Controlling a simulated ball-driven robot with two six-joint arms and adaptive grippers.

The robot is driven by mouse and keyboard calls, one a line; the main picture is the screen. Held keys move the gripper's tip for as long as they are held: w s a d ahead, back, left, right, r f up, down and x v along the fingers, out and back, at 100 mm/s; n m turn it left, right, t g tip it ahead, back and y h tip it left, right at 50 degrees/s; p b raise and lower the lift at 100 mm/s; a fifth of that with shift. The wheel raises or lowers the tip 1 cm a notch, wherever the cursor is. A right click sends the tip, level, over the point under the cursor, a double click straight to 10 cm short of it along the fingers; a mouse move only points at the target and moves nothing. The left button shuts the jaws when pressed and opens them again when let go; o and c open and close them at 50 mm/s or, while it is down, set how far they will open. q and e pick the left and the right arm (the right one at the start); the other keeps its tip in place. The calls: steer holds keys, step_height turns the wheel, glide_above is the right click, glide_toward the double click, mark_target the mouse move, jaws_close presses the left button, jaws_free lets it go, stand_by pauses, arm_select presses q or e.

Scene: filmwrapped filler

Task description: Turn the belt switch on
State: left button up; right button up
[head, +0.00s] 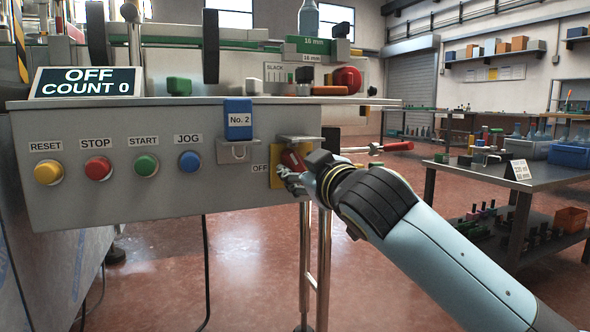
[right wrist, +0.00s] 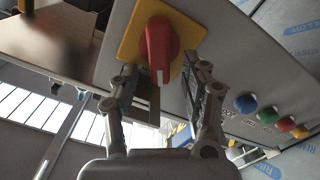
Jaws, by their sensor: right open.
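The belt switch is a red rotary knob (head: 291,159) on a yellow plate (head: 275,181), at the right end of the grey control panel. An OFF label (head: 260,168) is left of the plate. My right gripper (head: 290,178) is at the knob and partly covers it. In the right wrist view the red knob (right wrist: 160,50) with a white mark stands on the yellow plate (right wrist: 128,45). The open fingers of my right gripper (right wrist: 172,92) are on either side of the knob's line; I cannot tell whether they touch it. My left gripper is not in view.
RESET (head: 48,172), STOP (head: 98,168), START (head: 147,165) and JOG (head: 189,161) buttons line the panel. A blue No. 2 tag (head: 238,119) hangs nearby. The display (head: 86,82) reads OFF, COUNT 0. A red-ended rod (head: 398,146) lies right of the panel.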

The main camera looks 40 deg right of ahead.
mark_target(297, 164)
steer(key=shift+b+x, duration=0.35)
steer(key=shift+x, duration=1.45)
steer(key=shift+a, duration=0.1)
jaws_close()
